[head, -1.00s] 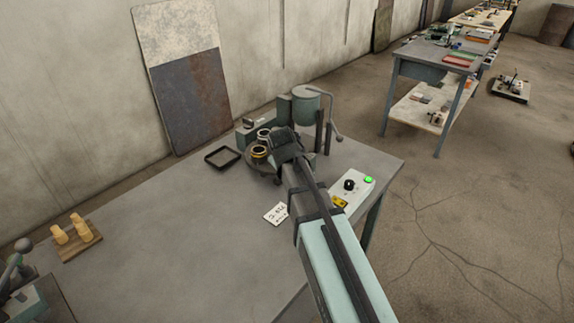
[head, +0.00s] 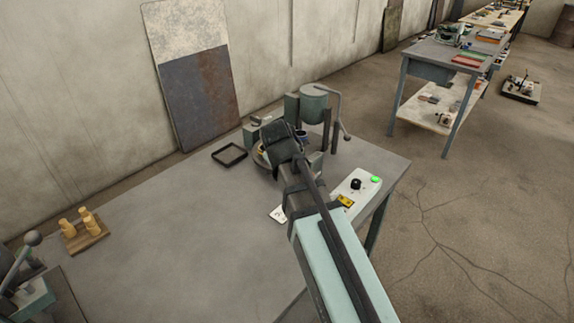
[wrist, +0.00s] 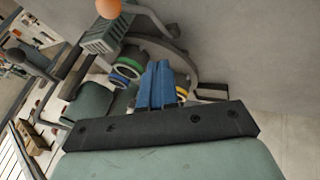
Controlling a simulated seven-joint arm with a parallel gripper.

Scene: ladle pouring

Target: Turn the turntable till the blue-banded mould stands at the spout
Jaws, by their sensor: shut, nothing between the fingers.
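The turntable is a round grey disc (wrist: 182,55) in the wrist view; its rim shows left of my gripper in the head view. The blue-banded mould (wrist: 119,80) stands close beside the green-banded mould (wrist: 130,66), left of my fingers. A yellow-banded mould (wrist: 182,93) shows just right of the fingers. My gripper (wrist: 158,68) is shut and empty, its blue fingers over the turntable between the moulds; whether they touch anything is unclear. In the head view my wrist hides most of the turntable. The green pot (head: 314,103) stands behind it; I cannot make out its spout.
A black square frame (head: 229,154) lies left of the turntable. A control box with a black knob and a green button (head: 376,179) sits at the right, near a white card (head: 277,214). A board with wooden pegs (head: 85,235) is at the left. The middle tabletop is clear.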

